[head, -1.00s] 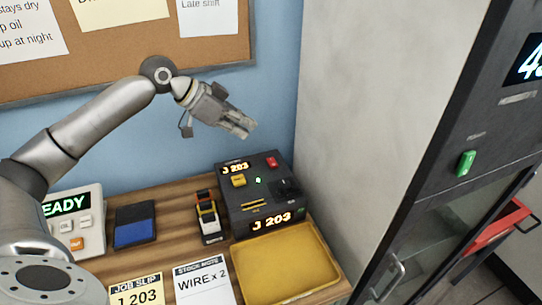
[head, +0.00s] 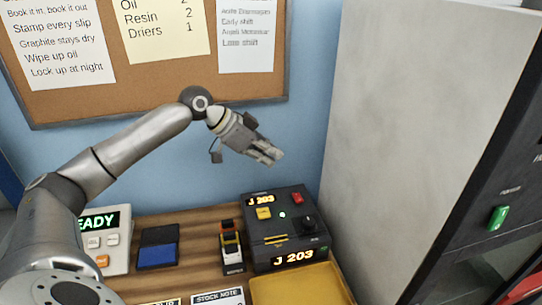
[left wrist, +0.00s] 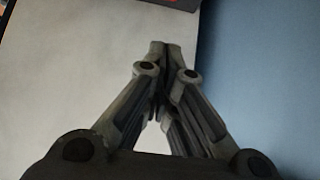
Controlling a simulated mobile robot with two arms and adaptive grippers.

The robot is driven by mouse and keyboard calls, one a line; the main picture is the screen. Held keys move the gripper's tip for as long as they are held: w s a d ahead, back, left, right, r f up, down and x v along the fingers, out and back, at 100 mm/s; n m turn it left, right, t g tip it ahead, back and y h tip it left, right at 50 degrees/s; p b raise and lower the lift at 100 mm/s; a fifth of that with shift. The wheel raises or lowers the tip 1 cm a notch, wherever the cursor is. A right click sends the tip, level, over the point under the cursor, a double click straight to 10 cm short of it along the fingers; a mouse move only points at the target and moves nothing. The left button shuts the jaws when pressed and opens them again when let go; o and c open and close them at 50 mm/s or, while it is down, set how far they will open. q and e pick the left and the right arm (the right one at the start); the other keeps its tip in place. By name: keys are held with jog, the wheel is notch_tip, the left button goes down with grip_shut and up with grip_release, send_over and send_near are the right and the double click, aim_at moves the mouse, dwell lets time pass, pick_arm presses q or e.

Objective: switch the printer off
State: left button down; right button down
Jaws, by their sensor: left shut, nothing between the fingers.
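The printer (head: 262,227) is a dark box on the wooden bench. It has a lit "J 203" display on top and another on its front. My left gripper (head: 275,157) is shut and empty. It hangs in the air above and behind the printer, in front of the blue wall, touching nothing. The left wrist view also shows its closed fingertips (left wrist: 158,47). My right gripper is not in view.
A stamp (head: 231,245), a blue ink pad (head: 157,248) and a white device reading "READY" (head: 113,263) stand left of the printer. A yellow tray (head: 300,285) lies in front. A tall cabinet with a green power switch (head: 498,217) stands at the right.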

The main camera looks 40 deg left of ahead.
pick_arm(q)
jog(key=v, duration=1.1)
jog(key=shift+s+a+r, duration=0.15)
jog(key=shift+s+r, duration=0.05)
